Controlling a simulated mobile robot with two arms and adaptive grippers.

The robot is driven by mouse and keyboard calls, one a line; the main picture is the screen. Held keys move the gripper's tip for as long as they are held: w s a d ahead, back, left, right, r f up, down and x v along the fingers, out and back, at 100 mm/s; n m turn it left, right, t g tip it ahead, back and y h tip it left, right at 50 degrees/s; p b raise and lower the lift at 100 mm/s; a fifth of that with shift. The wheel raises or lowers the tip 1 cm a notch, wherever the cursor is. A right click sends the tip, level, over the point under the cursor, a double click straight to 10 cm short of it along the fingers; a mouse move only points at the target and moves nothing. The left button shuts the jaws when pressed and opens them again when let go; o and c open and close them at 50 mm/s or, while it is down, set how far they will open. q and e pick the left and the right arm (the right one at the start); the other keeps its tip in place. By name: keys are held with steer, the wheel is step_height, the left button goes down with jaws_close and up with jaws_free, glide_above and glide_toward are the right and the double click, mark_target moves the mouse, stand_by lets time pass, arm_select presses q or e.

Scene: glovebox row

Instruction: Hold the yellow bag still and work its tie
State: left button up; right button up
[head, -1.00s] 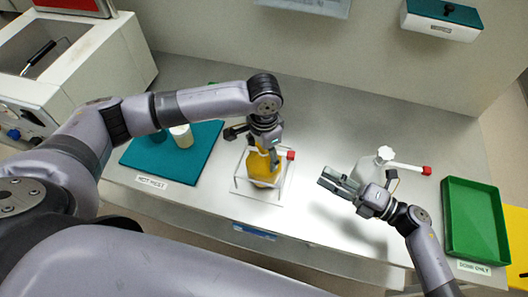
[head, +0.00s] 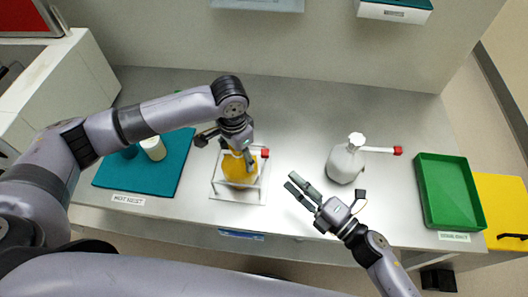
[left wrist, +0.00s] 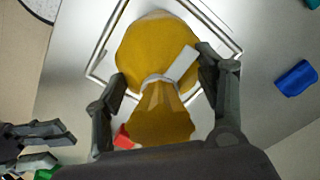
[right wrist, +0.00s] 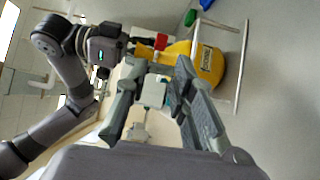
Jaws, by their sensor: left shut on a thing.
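The yellow bag (head: 240,168) stands inside a clear-looking square frame (head: 216,190) on the bench. Its gathered neck points up in the head view. A white tie (left wrist: 160,82) rings the neck and has a pale tab (left wrist: 182,62); a red end (head: 265,153) sticks out to the right. My left gripper (head: 240,150) comes from above and is shut on the bag's neck, with one finger on each side in the left wrist view (left wrist: 160,95). My right gripper (head: 298,187) is open and empty, right of the bag and apart from it; its spread fingers (right wrist: 160,95) face the bag (right wrist: 208,66).
A white bag (head: 345,163) with a red-ended tie stands behind my right gripper. A green tray (head: 425,200) lies at the right end. A teal mat (head: 168,178) with a white cup (head: 153,148) lies at the left. Bench between yellow and white bags is clear.

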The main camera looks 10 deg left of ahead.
mark_target(266, 152)
steer(key=x, duration=1.1)
steer(key=shift+w+a, duration=0.3)
steer(key=shift+c, duration=0.5)
jaws_close()
steer(key=shift+d, duration=0.1)
